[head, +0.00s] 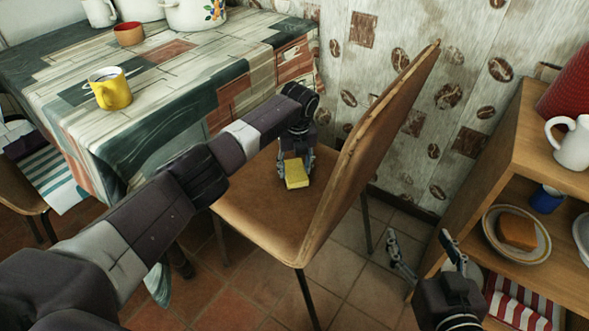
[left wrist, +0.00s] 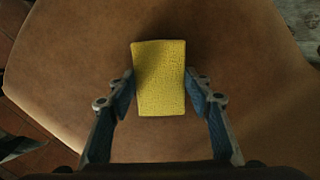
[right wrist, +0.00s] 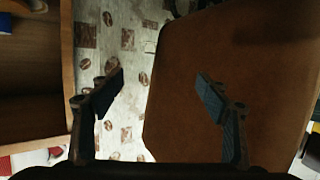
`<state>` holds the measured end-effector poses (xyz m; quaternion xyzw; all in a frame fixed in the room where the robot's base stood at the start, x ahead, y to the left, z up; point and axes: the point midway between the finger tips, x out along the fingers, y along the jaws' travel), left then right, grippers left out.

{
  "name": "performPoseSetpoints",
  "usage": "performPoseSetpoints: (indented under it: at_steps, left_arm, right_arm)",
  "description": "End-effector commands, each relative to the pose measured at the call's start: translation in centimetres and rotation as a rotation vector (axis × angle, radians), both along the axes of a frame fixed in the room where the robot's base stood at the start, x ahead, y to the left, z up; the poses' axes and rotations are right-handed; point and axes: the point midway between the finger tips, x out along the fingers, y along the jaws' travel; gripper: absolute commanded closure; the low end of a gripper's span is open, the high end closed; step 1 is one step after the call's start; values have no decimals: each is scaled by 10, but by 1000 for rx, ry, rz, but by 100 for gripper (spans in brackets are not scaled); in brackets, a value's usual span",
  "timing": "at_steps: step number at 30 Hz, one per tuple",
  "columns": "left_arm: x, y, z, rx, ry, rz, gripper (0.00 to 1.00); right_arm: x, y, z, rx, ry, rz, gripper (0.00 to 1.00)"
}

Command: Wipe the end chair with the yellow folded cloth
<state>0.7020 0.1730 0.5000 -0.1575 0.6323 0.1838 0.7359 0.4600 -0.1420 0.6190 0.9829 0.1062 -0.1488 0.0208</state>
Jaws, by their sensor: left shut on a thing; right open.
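The end chair (head: 262,213) has a brown seat and a tall brown backrest (head: 372,150), and stands at the table's end. My left gripper (head: 296,172) is over the seat, shut on the yellow folded cloth (head: 297,174). In the left wrist view the cloth (left wrist: 160,78) sits between the two fingers, with the brown seat (left wrist: 70,70) beneath it. Whether the cloth touches the seat is hard to tell. My right gripper (head: 425,262) is open and empty, right of the chair. The right wrist view shows the backrest (right wrist: 225,80) beyond its fingers.
The table (head: 180,60) at left bears a yellow mug (head: 110,88), a red-brown bowl (head: 128,33) and white enamel pots (head: 195,14). A wooden shelf (head: 520,165) at right holds a plate (head: 490,228), a blue mug (head: 547,199) and a white jug (head: 573,145). Tiled floor lies between.

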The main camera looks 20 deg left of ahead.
Motion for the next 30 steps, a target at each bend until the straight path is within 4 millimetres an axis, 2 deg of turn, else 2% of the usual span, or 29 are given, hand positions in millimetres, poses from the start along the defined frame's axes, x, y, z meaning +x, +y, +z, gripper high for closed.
performPoseSetpoints:
  at_steps: [15, 30]
  left_arm:
    - [4, -1, -1, -1, -1, 1, 73]
    - [8, -3, -2, -1, -1, 1, 73]
  right_arm:
    - [13, 10, 46, 53, -213, 14, 31]
    - [15, 16, 93, 106, -420, 27, 31]
